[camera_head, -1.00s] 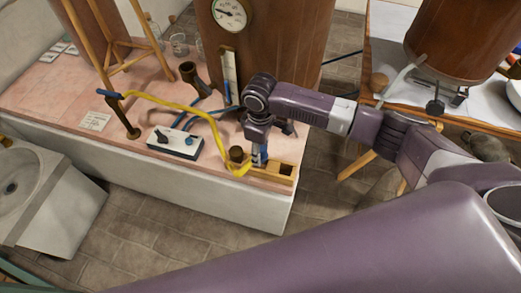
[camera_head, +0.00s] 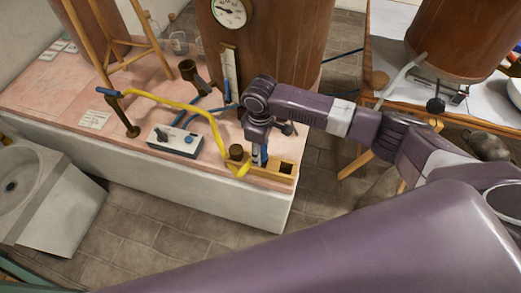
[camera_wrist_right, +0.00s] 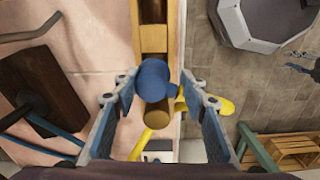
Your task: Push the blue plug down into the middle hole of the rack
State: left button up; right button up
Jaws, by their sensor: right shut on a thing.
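The wooden rack (camera_head: 272,174) lies at the front right corner of the pink bench top. A brown plug (camera_head: 236,152) stands at its left end, and an open square hole (camera_head: 286,168) shows at its right end. My right gripper (camera_head: 259,158) points down over the rack's middle. In the right wrist view the blue plug (camera_wrist_right: 153,78) is between the two fingers of this gripper (camera_wrist_right: 155,92), which is shut on it. The plug's lower end and the middle hole are hidden, so I cannot tell how deep it sits.
A yellow tube (camera_head: 180,105) with a blue end runs over the bench to the rack's left end. A white switch box (camera_head: 175,141) stands left of the rack. A copper vessel with a gauge (camera_head: 230,12) stands behind. The bench edge is close in front.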

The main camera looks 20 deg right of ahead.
jog(key=shift+f, duration=1.1)
dwell(1.2)
jog(key=shift+f, duration=0.35)
dwell(1.0)
jog(key=shift+f, duration=0.1)
dwell(0.7)
jog(key=shift+f, duration=0.25)
dwell(0.6)
jog(key=o, duration=1.3)
jog(key=shift+r+p, duration=0.15)
jog(key=shift+p, duration=0.25)
jog(key=shift+r+p, duration=3.4)
jog(key=shift+p, duration=0.45)
